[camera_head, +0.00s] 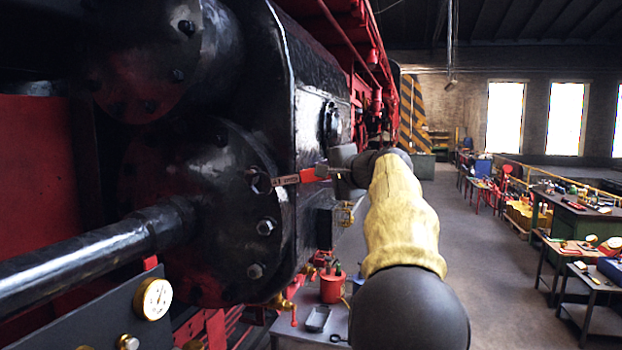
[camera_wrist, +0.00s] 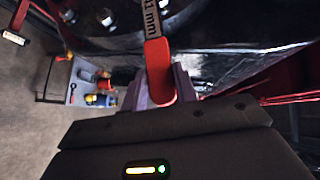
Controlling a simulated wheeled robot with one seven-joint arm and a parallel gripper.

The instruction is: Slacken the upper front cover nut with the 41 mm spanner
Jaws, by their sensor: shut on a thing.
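The spanner (camera_head: 290,179) has a red handle and a dark shank, and lies roughly level in front of the round black cylinder cover (camera_head: 185,240). Its head is at a cover nut (camera_head: 261,184) on the right rim; I cannot tell whether the jaw is fully around it. My gripper (camera_head: 330,172) is shut on the red handle, to the right of the nut. In the wrist view the red handle (camera_wrist: 158,66) stands between the fingers, with a partly cut-off "mm" marking above. The spanner's head is out of that view.
More cover nuts (camera_head: 265,227) sit lower on the rim. A thick piston rod (camera_head: 95,260) sticks out at left, above a panel with a gauge (camera_head: 153,299). A small table (camera_head: 335,325) with a red can (camera_head: 332,287) stands below my arm. The aisle floor (camera_head: 480,260) at right is clear.

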